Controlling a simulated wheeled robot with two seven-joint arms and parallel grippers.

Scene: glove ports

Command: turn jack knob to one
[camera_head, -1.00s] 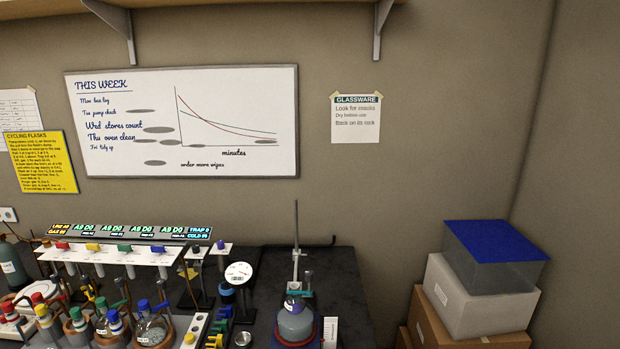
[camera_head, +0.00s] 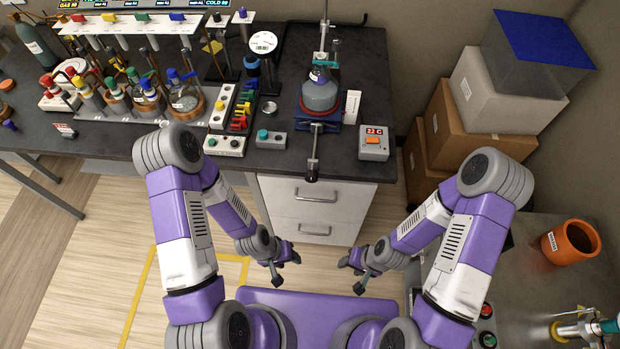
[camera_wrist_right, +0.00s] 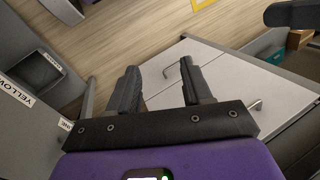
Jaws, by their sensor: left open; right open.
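A round-bottom flask with grey contents (camera_head: 320,93) sits in a red-rimmed holder on a blue jack (camera_head: 330,119) near the bench's front edge. A dark-tipped rod (camera_head: 313,160), which looks like the jack knob, sticks out from the jack's front over the bench edge. Its setting cannot be read. My left gripper (camera_head: 287,270) is open and empty, low in front of the drawers. My right gripper (camera_head: 351,276) is open and empty beside it, to the right. The right wrist view shows its two fingers apart (camera_wrist_right: 160,88). Both grippers are well apart from the jack.
A grey box with a red display (camera_head: 374,143) stands right of the jack, with a white card (camera_head: 352,106) behind. Valve blocks (camera_head: 225,145) and a teal-knobbed box (camera_head: 271,139) stand left. White drawers (camera_head: 317,205) are below. Stacked boxes (camera_head: 480,110) and an orange pot (camera_head: 570,242) are right.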

